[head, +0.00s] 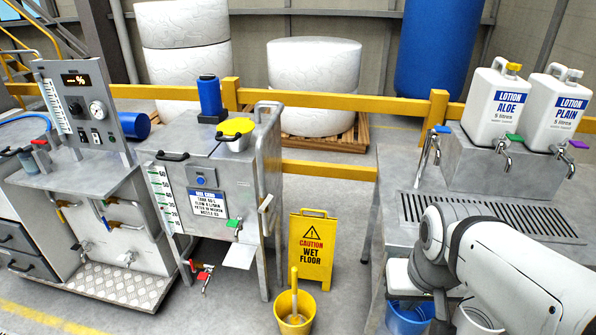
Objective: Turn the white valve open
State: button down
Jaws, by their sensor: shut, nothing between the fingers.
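A pale, whitish valve handle (266,203) sits on the vertical pipe at the right side of the steel tank (200,165). It is small, and I cannot tell whether it is open or closed. My white arm comes in from the lower right, in front of the sink counter. Its end is not visible, so my gripper is out of sight. The arm is well to the right of the tank and apart from the pale handle. Other taps on the tank have a green handle (233,223) and a red handle (201,275).
A yellow wet-floor sign (313,250) and a yellow bucket (295,312) stand on the floor right of the tank. A blue bucket (408,318) is by my arm. Two lotion jugs, aloe (495,100) and plain (556,110), stand above the drain grate (480,214). A yellow rail (330,101) runs behind.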

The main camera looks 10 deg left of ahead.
aim_at(266, 202)
jog(key=u, duration=0.05)
jog(key=i, duration=1)
jog(key=z, duration=0.05)
